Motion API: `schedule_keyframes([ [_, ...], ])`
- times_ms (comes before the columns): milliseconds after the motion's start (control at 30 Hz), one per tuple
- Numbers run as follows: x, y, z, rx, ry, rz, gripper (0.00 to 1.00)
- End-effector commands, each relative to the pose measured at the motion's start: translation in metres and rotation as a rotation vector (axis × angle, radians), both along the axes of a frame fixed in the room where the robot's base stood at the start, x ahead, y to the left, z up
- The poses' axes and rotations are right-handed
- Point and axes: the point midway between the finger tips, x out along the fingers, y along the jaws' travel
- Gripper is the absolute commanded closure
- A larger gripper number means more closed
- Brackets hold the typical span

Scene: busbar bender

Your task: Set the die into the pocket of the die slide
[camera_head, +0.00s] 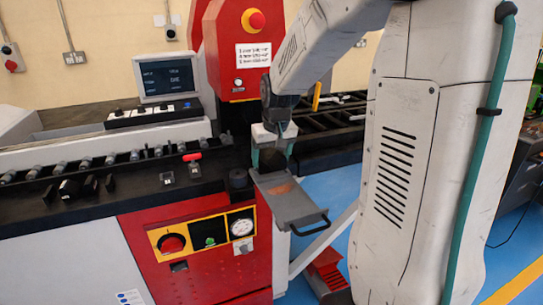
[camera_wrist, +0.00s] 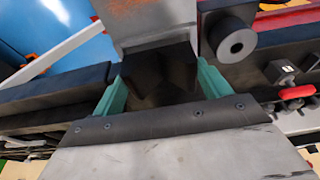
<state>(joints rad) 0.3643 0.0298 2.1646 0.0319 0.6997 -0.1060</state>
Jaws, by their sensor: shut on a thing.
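My gripper (camera_head: 272,153) has teal fingers and is shut on the die (camera_head: 272,158), a dark block. In the wrist view the die (camera_wrist: 158,75) sits between the two fingers. The die slide (camera_head: 287,205) is a grey plate with a dark handle at its front, sticking out of the machine. My gripper and the die are at the slide's inner end, close over it. In the wrist view the slide (camera_wrist: 155,22) runs away from the die and carries an orange patch. The pocket is hidden by the die and fingers, and I cannot tell whether the die touches the slide.
A dark round post (camera_head: 238,178) stands left of the slide; its hollow end (camera_wrist: 236,42) is close to a finger in the wrist view. A red-handled clamp (camera_head: 193,163) is on the black bed. A gauge panel (camera_head: 203,236) is below.

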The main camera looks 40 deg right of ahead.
Motion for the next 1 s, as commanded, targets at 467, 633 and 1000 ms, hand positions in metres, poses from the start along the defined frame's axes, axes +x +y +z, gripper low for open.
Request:
schedule_keyframes([
  [467, 0.001, 0.000, -0.009, -0.001, -0.002, 0.000, 0.87],
  [633, 0.001, 0.000, -0.013, -0.001, -0.002, 0.000, 0.87],
  [1000, 0.001, 0.000, -0.019, -0.001, -0.002, 0.000, 0.05],
])
